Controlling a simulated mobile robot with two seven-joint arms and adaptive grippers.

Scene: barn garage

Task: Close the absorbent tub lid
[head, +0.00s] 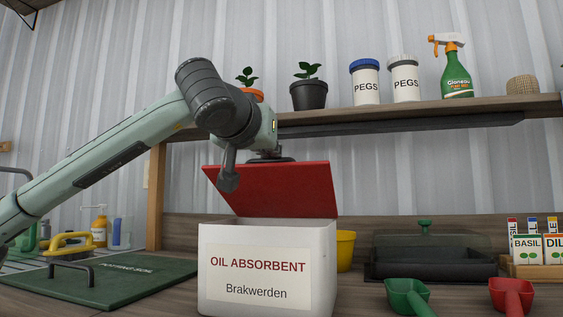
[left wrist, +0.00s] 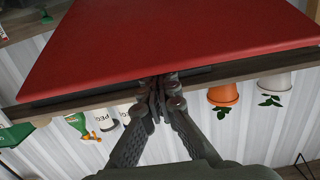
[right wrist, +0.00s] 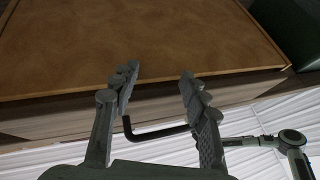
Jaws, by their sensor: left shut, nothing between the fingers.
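The oil absorbent tub (head: 255,232) is white with a printed label and stands on the workbench. Its red lid (head: 285,185) is raised at a steep tilt above the tub's open top. The lid fills the upper part of the left wrist view (left wrist: 170,40). My left gripper (head: 228,182) is shut and empty at the lid, reaching down from above. In the left wrist view its fingertips (left wrist: 160,88) overlap the lid's edge; contact is unclear. My right gripper (right wrist: 158,82) is open and empty, outside the head view, near a brown panel (right wrist: 140,45).
A shelf (head: 420,112) above the tub carries pots, peg jars and a spray bottle. A yellow pot (head: 345,250) and a dark covered tray (head: 425,262) stand right of the tub. Green (head: 408,295) and red (head: 512,294) scoops are front right.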

